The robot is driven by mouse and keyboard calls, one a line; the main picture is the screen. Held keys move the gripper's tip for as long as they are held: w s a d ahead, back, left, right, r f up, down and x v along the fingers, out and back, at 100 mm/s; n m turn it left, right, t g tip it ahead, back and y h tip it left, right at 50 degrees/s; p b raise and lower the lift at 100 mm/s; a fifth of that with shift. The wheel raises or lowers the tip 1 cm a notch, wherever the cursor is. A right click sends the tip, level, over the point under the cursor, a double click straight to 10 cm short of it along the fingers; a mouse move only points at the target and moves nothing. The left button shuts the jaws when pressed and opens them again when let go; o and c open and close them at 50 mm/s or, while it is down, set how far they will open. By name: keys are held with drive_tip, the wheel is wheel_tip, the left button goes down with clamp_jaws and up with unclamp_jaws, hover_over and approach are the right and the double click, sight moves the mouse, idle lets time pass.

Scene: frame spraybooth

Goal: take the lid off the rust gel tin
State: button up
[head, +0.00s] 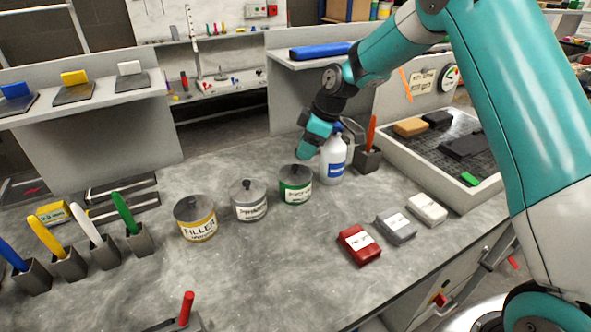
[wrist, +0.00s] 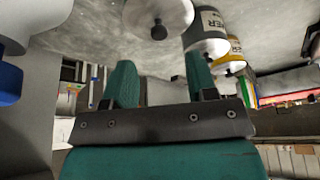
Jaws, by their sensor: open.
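Three lidded tins stand in a row on the grey bench. The tin with the green band (head: 295,187) is the rightmost; its label is too small to read surely, but it appears to be the rust gel tin. Its grey lid (head: 296,170) is on, with a dark knob on top. In the wrist view a round pale lid (wrist: 150,12) with a dark knob (wrist: 158,31) shows just beyond the fingertips, roughly centred between them. My gripper (head: 304,151) is open and empty, tilted above and slightly behind the green-banded tin. It also shows in the wrist view (wrist: 158,64).
The grey primer tin (head: 249,205) and yellow filler tin (head: 196,222) stand left of it. A white bottle with a blue label (head: 333,160) stands close on the right. Red, grey and white blocks (head: 360,244) lie at front right. The middle front bench is clear.

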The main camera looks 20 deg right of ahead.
sight(296, 166)
drive_tip(key=shift+p+x, duration=1.35)
drive_tip(key=shift+x, duration=2)
drive_tip(key=shift+w, duration=0.1)
clamp_jaws()
